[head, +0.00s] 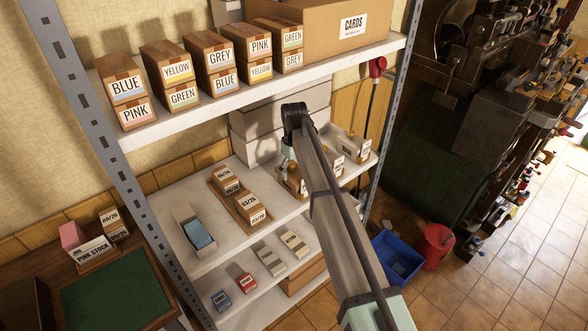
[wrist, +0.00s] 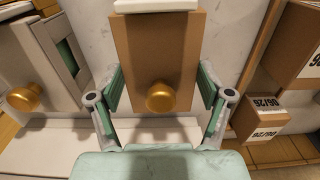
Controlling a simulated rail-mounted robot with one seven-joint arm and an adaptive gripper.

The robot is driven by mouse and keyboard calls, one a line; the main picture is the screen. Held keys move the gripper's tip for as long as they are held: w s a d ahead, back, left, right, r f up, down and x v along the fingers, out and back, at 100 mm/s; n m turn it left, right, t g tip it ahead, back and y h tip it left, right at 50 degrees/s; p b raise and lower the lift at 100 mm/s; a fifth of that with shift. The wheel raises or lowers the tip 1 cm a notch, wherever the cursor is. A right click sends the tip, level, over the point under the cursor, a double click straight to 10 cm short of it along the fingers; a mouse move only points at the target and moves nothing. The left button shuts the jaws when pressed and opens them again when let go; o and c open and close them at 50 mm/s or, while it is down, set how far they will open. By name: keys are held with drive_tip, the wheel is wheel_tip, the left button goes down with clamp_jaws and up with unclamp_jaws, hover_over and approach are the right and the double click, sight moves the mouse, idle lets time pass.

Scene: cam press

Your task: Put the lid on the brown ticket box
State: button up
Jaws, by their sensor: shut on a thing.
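In the wrist view, a brown, flat-faced piece with a round gold knob (wrist: 160,97) lies between the green finger pads of my gripper (wrist: 160,88). The pads are at its left and right sides, and the gripper is shut on it. I cannot tell whether this is the lid alone or the brown ticket box with it. A white part (wrist: 155,5) shows at its far end. In the head view my gripper (head: 289,165) is over the right half of the middle shelf, largely hidden by my arm; brown pieces (head: 296,182) show just below it.
A grey box with a gold knob (wrist: 25,97) and a green opening stands left in the wrist view. Brown date-labelled boxes (wrist: 266,117) are to the right. The upper shelf (head: 140,133) hangs above, with labelled boxes. A metal post (head: 385,120) stands at the right.

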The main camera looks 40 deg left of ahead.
drive_tip(key=o, duration=1)
drive_tip(key=shift+o, duration=0.2)
drive_tip(key=shift+r, duration=0.1)
wheel_tip(320, 180, up, 7)
drive_tip(key=shift+r, duration=0.2)
